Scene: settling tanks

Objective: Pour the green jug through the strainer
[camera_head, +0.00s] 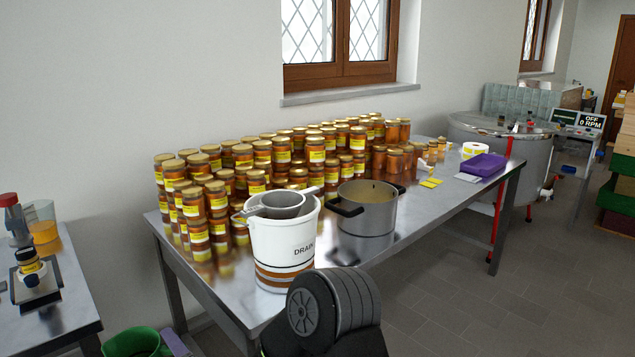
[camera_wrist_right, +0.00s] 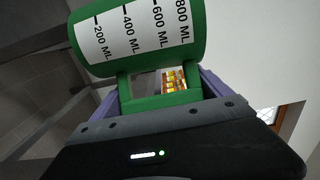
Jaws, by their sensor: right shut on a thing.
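The green jug (camera_wrist_right: 160,35) fills the top of the right wrist view, with a white scale marked up to 800 ML. My right gripper (camera_wrist_right: 160,98) has purple fingers on either side of its green handle and is shut on it. In the head view the jug's green rim (camera_head: 122,341) shows at the bottom left, cut off by the frame; its contents cannot be made out. The grey strainer (camera_head: 275,203) rests on top of a white bucket (camera_head: 280,245) marked "DRAIN", near the table's front edge. My left gripper is not in view.
A steel pot (camera_head: 367,215) with dark handles stands right of the bucket. Several stacked honey jars (camera_head: 262,152) fill the back of the steel table (camera_head: 440,205). A purple box (camera_head: 483,166) lies farther right. A second table (camera_head: 62,310) stands left, with a gap between.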

